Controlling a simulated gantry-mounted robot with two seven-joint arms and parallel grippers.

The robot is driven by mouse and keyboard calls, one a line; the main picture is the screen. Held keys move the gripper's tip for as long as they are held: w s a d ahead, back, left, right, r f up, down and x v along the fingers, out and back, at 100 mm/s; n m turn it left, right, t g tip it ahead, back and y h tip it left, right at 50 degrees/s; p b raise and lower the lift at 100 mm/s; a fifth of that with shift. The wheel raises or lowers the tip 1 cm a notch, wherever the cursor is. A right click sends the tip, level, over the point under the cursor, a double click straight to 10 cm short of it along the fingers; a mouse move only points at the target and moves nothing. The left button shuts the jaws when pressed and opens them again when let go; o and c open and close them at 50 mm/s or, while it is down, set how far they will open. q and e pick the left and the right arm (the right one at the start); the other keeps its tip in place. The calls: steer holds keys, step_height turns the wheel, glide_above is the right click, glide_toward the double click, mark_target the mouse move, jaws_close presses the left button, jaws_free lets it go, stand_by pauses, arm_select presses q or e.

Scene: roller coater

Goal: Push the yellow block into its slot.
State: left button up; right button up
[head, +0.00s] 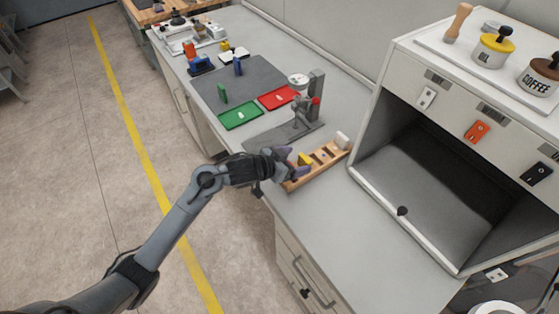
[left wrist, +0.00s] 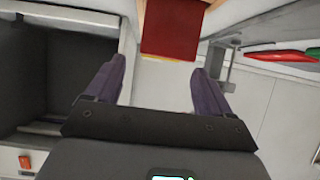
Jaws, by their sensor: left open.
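A wooden block rack (head: 322,170) with square slots lies on the grey counter. The small yellow block (head: 305,158) shows at its left part, close to my fingers; I cannot tell how deep it sits. My left gripper (head: 294,163) reaches the rack's left end with its purple fingers apart. Whether a finger touches the block is unclear. In the left wrist view my open left gripper (left wrist: 157,85) has nothing clearly between its fingers. A reddish-brown panel (left wrist: 172,28) lies beyond the fingertips; I cannot tell what it is. My right gripper is not in view.
A white block (head: 342,141) stands at the rack's far right end. Behind the rack is a grey press stand (head: 305,112) with a dial, then green (head: 240,115) and red (head: 278,97) trays. An open-fronted cabinet (head: 435,185) stands right. The counter in front is clear.

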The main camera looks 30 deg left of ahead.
arm_select(q)
steer(key=p+v, duration=0.1)
steer(key=v, duration=0.6)
steer(key=s+f+n+g+y, duration=0.1)
steer(key=s+f, duration=0.4)
steer(key=s, duration=0.8)
steer(key=s+d+f+n+g+y, duration=0.1)
steer(key=s+f+g+y, duration=0.2)
steer(key=s, duration=1.1)
step_height(320, 180, down, 3)
steer(key=g, duration=0.3)
steer(key=shift+s+d+n+g+y, duration=0.3)
steer(key=shift+n+y, duration=0.1)
